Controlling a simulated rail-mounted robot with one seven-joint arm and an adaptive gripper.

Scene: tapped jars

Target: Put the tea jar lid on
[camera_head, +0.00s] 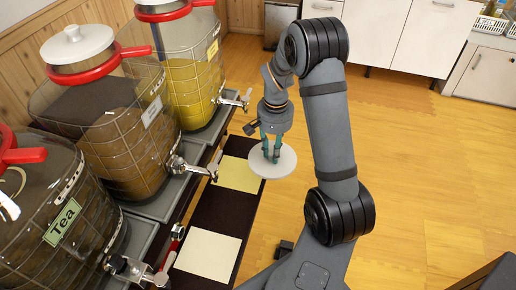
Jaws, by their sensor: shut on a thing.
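The tea jar (80,245), with a green "Tea" label (62,222), stands at the lower left, partly cut off by the picture edge. It has a red clamp ring (22,156) at its neck; its mouth is mostly out of view. My gripper (272,150) is shut on the knob of a round white lid (285,165). It holds the lid roughly level, to the right of the jars and apart from them. The tea jar's tap (130,268) points right.
A middle jar (125,150) wears a white lid (77,43), and a jar with yellow liquid (185,90) stands behind it. Their taps stick out to the right. Pale squares (208,255) lie on the dark counter strip. Open wooden floor lies right of my arm.

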